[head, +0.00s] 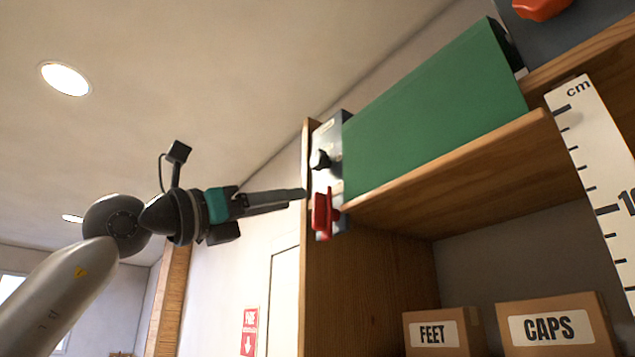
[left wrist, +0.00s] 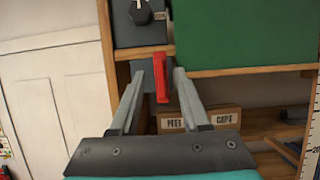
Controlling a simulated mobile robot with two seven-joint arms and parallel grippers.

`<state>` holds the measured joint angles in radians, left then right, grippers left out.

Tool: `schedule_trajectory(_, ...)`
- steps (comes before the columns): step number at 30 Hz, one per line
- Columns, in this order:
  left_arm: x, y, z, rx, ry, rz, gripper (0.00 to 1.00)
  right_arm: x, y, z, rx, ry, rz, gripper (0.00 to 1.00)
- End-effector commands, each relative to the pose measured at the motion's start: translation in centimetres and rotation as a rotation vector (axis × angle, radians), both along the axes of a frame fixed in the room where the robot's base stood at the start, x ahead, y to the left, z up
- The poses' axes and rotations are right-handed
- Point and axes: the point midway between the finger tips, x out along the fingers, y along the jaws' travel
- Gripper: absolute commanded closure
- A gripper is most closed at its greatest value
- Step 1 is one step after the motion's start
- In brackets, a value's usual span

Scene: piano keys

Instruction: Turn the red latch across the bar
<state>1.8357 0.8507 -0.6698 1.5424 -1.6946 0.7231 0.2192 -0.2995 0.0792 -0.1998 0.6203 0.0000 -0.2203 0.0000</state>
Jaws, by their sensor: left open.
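The red latch (head: 322,212) is mounted on a grey plate at the left end of the shelf unit. Its long handle stands roughly upright in the head view, and also in the left wrist view (left wrist: 160,82). My left gripper (head: 303,194) reaches in from the left, its tips close beside the latch. In the left wrist view my left gripper (left wrist: 159,72) is open, with one finger on each side of the latch and visible gaps. Whether the tips reach past its face I cannot tell. I cannot clearly make out a separate bar. My right gripper is not in view.
A black knob (head: 320,159) sits above the latch. A large green panel (head: 440,110) lies right of it, over a wooden shelf edge (head: 470,165). Boxes marked FEET (head: 434,334) and CAPS (head: 555,329) stand below. A ruler (head: 600,175) is at right. Left of the unit is open.

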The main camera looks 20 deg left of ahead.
Motion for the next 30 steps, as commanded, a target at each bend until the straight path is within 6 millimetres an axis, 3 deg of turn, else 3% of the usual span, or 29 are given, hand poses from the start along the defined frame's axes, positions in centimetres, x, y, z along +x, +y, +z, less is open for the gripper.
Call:
schedule_trajectory(3,1.9,-1.5,1.4,0.0,0.001,-0.003,0.54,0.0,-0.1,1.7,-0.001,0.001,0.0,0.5)
schedule_trajectory(10,4.4,-3.4,2.6,-0.001,0.001,-0.002,0.54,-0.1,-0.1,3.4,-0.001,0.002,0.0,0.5)
schedule_trajectory(25,5.5,-4.2,2.8,-0.001,0.001,0.0,0.54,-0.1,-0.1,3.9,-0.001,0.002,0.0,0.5)
schedule_trajectory(30,5.5,-4.2,2.8,-0.001,0.001,0.0,0.72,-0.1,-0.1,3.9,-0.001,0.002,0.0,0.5)
